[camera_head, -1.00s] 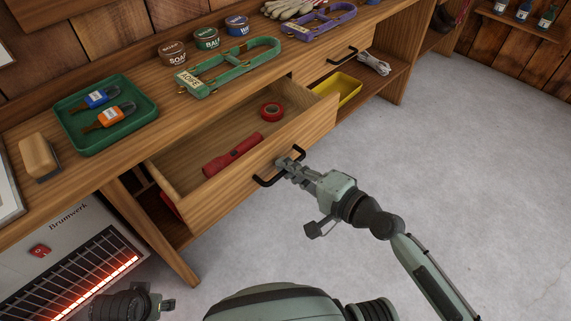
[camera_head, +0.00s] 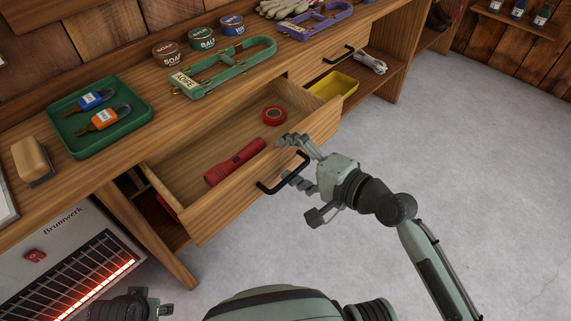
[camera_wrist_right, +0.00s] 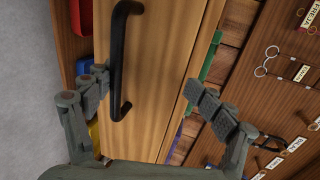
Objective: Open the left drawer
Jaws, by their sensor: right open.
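The left drawer (camera_head: 222,208) is pulled out from the wooden bench, its inside visible from above. A red flashlight (camera_head: 235,163) and a red tape roll (camera_head: 274,116) lie in it. Its black bar handle (camera_head: 283,175) is on the front; it shows large in the right wrist view (camera_wrist_right: 119,60). My right gripper (camera_head: 294,161) is open, its fingers spread on either side of the handle, not closed on it; the wrist view also shows the spread fingers (camera_wrist_right: 148,90). My left gripper (camera_head: 158,307) is partly visible at the bottom left, its jaws unclear.
The right drawer (camera_head: 305,72) is shut, with a yellow bin (camera_head: 334,86) on the shelf below. A glowing heater (camera_head: 65,265) stands at lower left. The floor at right is clear.

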